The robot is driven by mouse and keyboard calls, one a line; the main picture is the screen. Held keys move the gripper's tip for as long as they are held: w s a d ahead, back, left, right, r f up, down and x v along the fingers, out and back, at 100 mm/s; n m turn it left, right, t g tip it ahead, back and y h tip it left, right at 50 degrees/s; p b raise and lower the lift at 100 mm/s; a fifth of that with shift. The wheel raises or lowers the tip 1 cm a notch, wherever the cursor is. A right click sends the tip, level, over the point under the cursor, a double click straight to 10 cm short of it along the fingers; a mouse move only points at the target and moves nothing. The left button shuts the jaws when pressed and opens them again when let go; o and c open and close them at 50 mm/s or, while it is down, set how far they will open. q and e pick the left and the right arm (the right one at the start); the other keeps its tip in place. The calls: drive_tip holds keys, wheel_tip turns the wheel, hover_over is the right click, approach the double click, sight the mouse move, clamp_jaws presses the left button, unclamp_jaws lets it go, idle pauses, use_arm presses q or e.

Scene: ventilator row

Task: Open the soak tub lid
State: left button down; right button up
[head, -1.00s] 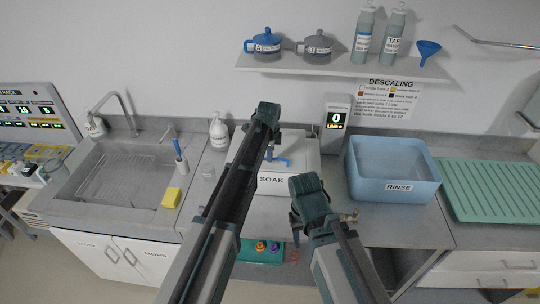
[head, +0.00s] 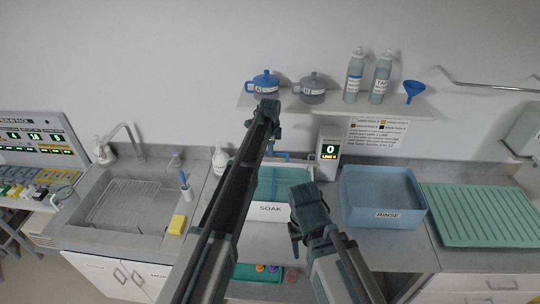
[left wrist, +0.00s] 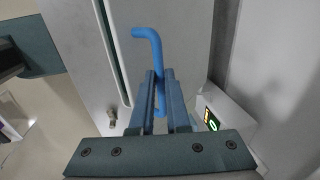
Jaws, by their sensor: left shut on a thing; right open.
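The white soak tub (head: 268,213), labelled SOAK, stands on the counter in the middle. Its top is uncovered and teal liquid (head: 264,188) shows inside. The lid is raised at the tub's back, seen nearly edge-on and partly hidden by my left arm. Its blue handle (head: 291,157) shows there. In the left wrist view my left gripper (left wrist: 160,80) is shut on the blue handle (left wrist: 148,36), with the pale lid (left wrist: 188,40) behind. My left gripper (head: 270,148) is at the tub's back in the head view. My right gripper (head: 294,232) is open and empty before the tub's front right.
The display box (head: 328,153) stands close right of the tub. The blue rinse basin (head: 385,216) and green drying mat (head: 480,215) lie further right. The sink (head: 130,205) and yellow sponge (head: 177,224) are left. A wall shelf (head: 340,105) with jugs and bottles hangs above.

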use_arm(q)
drive_tip(key=shift+w, duration=0.35)
